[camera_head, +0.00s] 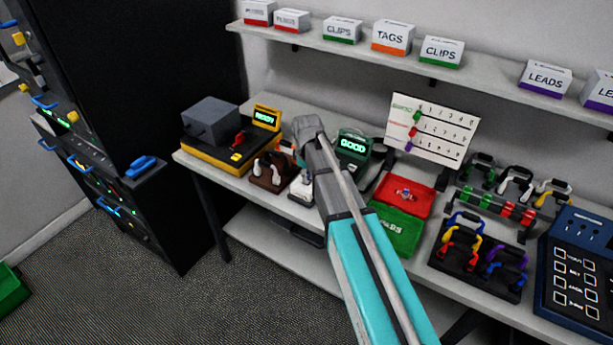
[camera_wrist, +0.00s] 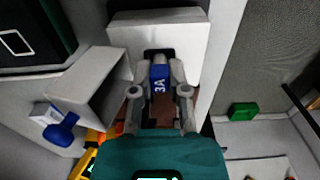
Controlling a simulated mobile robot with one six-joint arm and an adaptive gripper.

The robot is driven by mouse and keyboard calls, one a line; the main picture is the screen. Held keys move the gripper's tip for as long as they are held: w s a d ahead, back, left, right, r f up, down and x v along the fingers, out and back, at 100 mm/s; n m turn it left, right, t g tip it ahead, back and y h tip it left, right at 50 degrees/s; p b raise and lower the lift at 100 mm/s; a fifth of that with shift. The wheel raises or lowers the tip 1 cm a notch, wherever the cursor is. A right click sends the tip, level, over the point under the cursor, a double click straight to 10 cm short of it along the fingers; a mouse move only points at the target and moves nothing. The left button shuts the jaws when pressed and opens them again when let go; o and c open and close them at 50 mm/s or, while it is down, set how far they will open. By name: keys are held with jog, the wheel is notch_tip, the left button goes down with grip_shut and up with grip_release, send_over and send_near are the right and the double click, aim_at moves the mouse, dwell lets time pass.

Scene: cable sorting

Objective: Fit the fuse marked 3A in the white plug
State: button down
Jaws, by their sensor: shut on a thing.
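The white plug (camera_wrist: 190,32) is at the top middle of the wrist view, with a dark recess in its near side. The blue fuse marked 3A (camera_wrist: 160,86) stands between my gripper's fingers (camera_wrist: 160,92), with its far end at the dark recess. My gripper is shut on this fuse. I cannot tell how deep the fuse sits in the recess. In the head view my arm covers the fuse and most of the gripper. A small white object shows beside the arm (camera_head: 301,190), possibly the plug.
A brown holder (camera_head: 268,178) and a yellow-black device with a grey block (camera_head: 210,122) stand left of my arm. A green tester reading GOOD (camera_head: 352,148) stands behind it. Red (camera_head: 387,204) and green (camera_head: 385,235) trays lie to the right, beside cable racks.

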dwell(0.4)
jog(key=c, duration=0.5)
grip_release()
jog(key=shift+c, duration=0.2)
jog(key=o, duration=0.5)
jog(key=shift+f, duration=0.1)
jog(key=shift+o, duration=0.2)
jog(key=shift+r+p, duration=4.05)
jog(key=s+d+m, duration=0.5)
jog(key=s, duration=0.4)
jog(key=s+d+m, duration=0.5)
jog(key=s, duration=0.4)
jog(key=shift+s+d+m, duration=0.2)
jog(key=shift+d+m, duration=0.2)
